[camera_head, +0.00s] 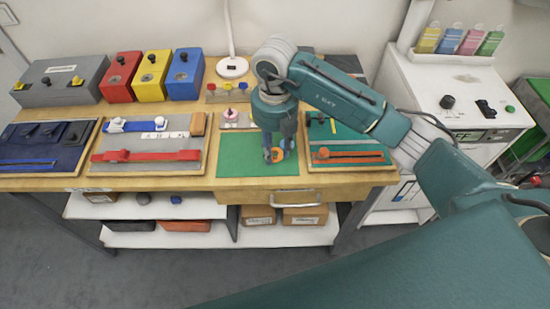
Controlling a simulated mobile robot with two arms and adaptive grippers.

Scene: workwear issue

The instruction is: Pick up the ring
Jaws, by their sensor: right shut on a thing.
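My right gripper (278,158) points down over the green mat (232,168) near the front middle of the workbench. It is shut on a small orange ring (277,155), which shows between the fingertips with a dark centre. The fingers hide part of the ring. I cannot tell whether the ring touches the mat or hangs just above it. My left gripper is not in view.
Trays with tools (190,130) lie left of the mat, and another green tray (350,135) lies right. Red (119,78), yellow (151,77) and blue (185,75) boxes stand behind. A lamp base (232,68) is at the back. A white cabinet (440,85) stands right.

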